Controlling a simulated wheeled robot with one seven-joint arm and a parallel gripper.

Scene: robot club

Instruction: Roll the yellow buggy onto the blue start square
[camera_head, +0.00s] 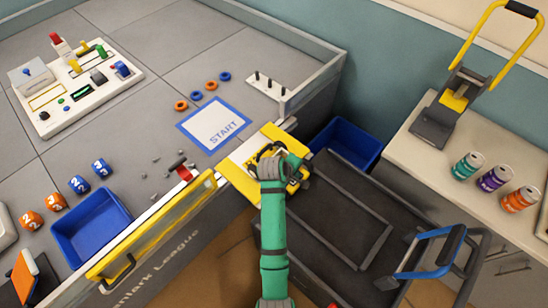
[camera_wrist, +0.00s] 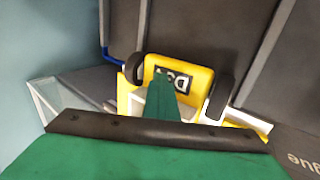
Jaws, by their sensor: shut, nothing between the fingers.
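The yellow buggy (camera_head: 298,178) sits at the edge of the grey table, partly hidden by my green arm. In the wrist view its yellow body (camera_wrist: 193,75) shows a dark label and black wheels on both sides. The blue start square (camera_head: 213,124) is a blue-bordered white sheet marked START, lying flat on the table to the upper left of the buggy. My gripper (camera_head: 272,155) is shut and empty, right at the buggy. In the wrist view its green fingers (camera_wrist: 172,95) overlap the buggy's body; I cannot tell whether they touch it.
A white plate with yellow sides (camera_head: 237,184) lies at the table edge by the buggy. Several orange and blue rings (camera_head: 211,85) and a pegged white block (camera_head: 265,84) lie beyond the square. Small loose bits (camera_head: 155,160) lie left. A dark cart (camera_head: 335,215) stands right of the table.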

